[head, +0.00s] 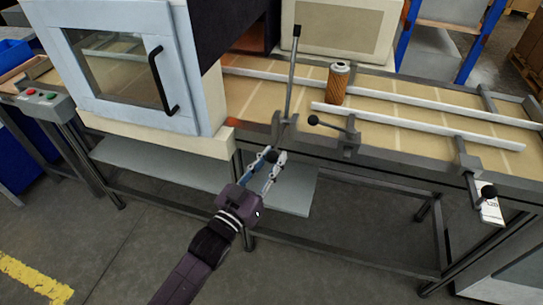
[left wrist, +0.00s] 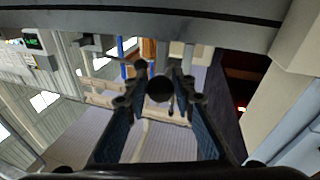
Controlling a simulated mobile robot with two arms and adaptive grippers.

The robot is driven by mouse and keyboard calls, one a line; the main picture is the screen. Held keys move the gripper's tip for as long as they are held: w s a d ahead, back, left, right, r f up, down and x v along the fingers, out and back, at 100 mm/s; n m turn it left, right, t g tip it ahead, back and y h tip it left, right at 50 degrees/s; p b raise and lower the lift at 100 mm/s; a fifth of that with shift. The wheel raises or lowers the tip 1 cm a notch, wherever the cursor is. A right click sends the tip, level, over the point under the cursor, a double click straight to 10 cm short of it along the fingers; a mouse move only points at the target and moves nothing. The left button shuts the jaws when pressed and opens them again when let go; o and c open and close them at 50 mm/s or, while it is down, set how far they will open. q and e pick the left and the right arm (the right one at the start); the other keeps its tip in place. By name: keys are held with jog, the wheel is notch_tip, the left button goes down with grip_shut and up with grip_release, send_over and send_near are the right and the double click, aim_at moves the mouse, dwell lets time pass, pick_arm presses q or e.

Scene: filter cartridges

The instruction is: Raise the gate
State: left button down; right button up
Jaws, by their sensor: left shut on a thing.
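My left gripper (head: 274,163) is at the front edge of the conveyor, shut on a black ball knob (head: 270,156). In the left wrist view the knob (left wrist: 160,88) sits between the two fingers of my left gripper (left wrist: 160,95). A bracket (head: 284,128) on the conveyor's front rail is just above the knob. A thin grey bar (head: 291,80) with a dark tip stands nearly upright from this bracket; it looks like the gate's arm. The joint between bar and knob is partly hidden. My right gripper is not in view.
An orange filter cartridge (head: 337,86) stands upright on the conveyor (head: 405,134), right of the bar. Two other knobbed levers, one near (head: 335,127) and one far right (head: 480,185), are on the front rail. A white windowed cabinet (head: 205,95) stands left.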

pick_arm(q)
jog(key=shift+f, duration=0.55)
jog(key=c, duration=2)
grip_release()
jog(key=o, duration=0.4)
jog(key=shift+w+d+r, duration=0.1)
jog(key=shift+w, duration=0.15)
jog(key=shift+s+r, duration=0.1)
jog(key=shift+s, duration=0.05)
jog(key=v, duration=1.2)
jog(key=shift+r, duration=0.1)
